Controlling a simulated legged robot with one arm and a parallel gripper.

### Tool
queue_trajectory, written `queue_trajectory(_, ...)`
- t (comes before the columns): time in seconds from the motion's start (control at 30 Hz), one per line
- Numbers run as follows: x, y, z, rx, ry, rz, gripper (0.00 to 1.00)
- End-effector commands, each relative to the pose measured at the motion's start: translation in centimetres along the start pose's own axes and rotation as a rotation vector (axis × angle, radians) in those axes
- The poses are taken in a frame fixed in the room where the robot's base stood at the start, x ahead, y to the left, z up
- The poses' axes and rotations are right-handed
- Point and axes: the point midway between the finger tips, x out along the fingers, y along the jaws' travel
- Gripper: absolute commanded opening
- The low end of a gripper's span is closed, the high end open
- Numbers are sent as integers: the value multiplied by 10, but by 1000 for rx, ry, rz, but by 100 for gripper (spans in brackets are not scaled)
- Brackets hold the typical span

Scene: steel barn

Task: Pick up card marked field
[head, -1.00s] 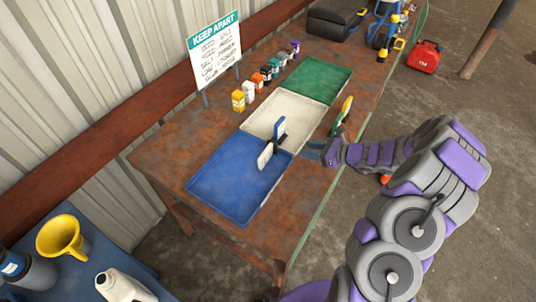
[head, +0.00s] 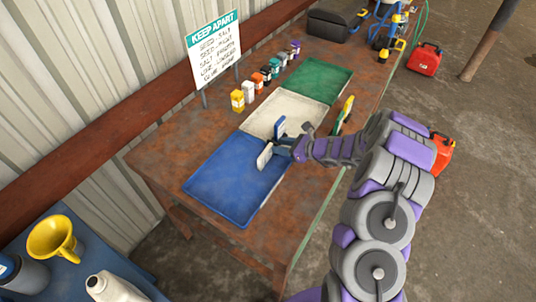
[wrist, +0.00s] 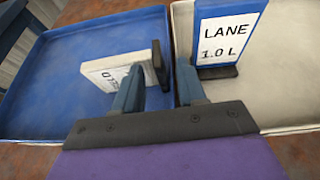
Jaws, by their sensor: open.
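A white card (head: 264,156) stands over the blue tray (head: 225,190). Its lettering is partly hidden in the wrist view (wrist: 112,72), so I cannot read it. It has a dark block at its right end. A blue card (head: 279,127) with a white label stands at the white tray (head: 303,114); in the wrist view (wrist: 228,36) it reads "LANE 1.0 L". My gripper (wrist: 160,76) is open. Its left finger overlaps the white card's right end in view and its right finger is just left of the LANE card. I cannot tell whether they touch.
A green tray (head: 315,78) lies beyond. Several small bottles (head: 257,82) line the back, below a "KEEP APART" sign (head: 214,50). A yellow and green upright item (head: 344,115) stands near the table's right edge, close to my arm. Bare table (head: 170,150) shows at left.

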Motion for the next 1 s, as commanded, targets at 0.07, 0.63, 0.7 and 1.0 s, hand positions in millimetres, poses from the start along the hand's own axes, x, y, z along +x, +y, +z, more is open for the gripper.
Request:
queue_trajectory(0.07, 0, 0, 0, 0, 0, 0, 40)
queue_trajectory(0.63, 0, 0, 0, 1, 0, 0, 0)
queue_trajectory(0.7, 0, 0, 0, 1, 0, 0, 0)
queue_trajectory(1.0, 0, 0, 0, 1, 0, 0, 0)
